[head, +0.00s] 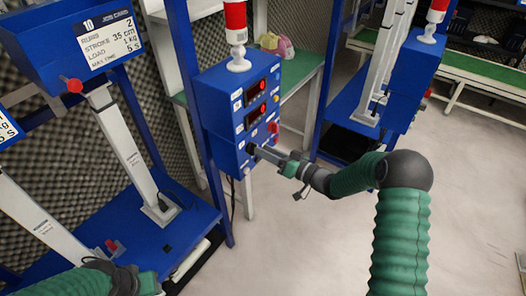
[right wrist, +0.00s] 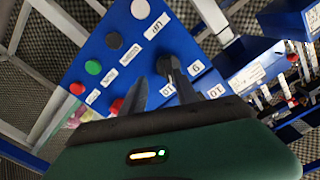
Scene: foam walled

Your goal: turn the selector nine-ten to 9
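The blue control box (head: 225,95) carries the selectors; its tilted panel (right wrist: 195,45) fills the top of the right wrist view. Small white labels there include one reading 9 (right wrist: 196,67) and one that seems to read 10 (right wrist: 214,91). My right gripper (head: 257,152) is at the lower front of the box. In the right wrist view its two dark fingers (right wrist: 158,82) stand apart beside these labels. The nine-ten selector's knob is mostly hidden by the fingers, so its setting and any contact cannot be told. My left gripper (head: 112,272) is low at the left, away from the box.
The box has two lit red displays (head: 256,88), and white, dark, green (right wrist: 93,67) and red (right wrist: 77,88) buttons. A red-and-white beacon (head: 237,35) stands on top. A job card (head: 108,40) hangs at the left. A green-topped table (head: 300,70) is behind.

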